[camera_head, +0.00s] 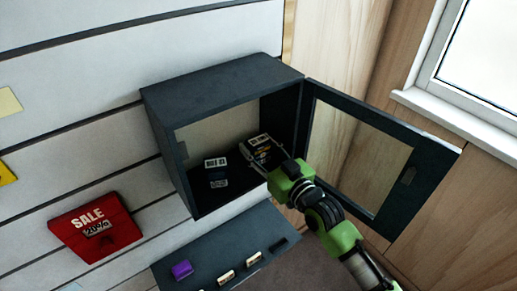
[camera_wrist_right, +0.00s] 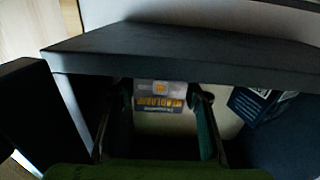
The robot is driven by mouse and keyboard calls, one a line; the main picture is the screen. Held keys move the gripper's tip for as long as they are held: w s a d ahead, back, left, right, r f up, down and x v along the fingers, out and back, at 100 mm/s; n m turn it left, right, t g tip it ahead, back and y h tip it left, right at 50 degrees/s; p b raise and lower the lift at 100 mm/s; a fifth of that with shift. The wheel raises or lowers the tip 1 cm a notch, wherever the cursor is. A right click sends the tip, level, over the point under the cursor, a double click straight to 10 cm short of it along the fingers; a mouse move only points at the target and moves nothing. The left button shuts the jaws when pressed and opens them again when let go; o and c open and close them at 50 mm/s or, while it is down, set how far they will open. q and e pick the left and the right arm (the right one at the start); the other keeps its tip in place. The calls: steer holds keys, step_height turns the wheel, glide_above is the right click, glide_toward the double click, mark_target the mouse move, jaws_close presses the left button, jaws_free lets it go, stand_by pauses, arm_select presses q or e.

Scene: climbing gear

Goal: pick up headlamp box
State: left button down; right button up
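Two small boxes stand inside an open dark wall cabinet (camera_head: 172,133). The right-hand box (camera_head: 258,141) is white and dark with orange marks; in the right wrist view this box (camera_wrist_right: 161,98) shows orange lettering, upside down and too blurred to read as headlamp. My right gripper (camera_head: 256,158) reaches into the cabinet from the right. In the right wrist view its fingers (camera_wrist_right: 160,117) are spread on either side of this box, looking open; contact is hard to judge. The other box (camera_head: 216,172) is dark blue and white, further left. My left gripper is not in view.
The cabinet's glazed door (camera_head: 362,160) hangs open to the right, close to my right arm. The cabinet's top edge (camera_wrist_right: 190,62) lies just above the gripper. Below, a dark shelf (camera_head: 220,250) holds several small items. A red sale sign (camera_head: 95,228) is at left.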

steer(key=c, duration=0.6)
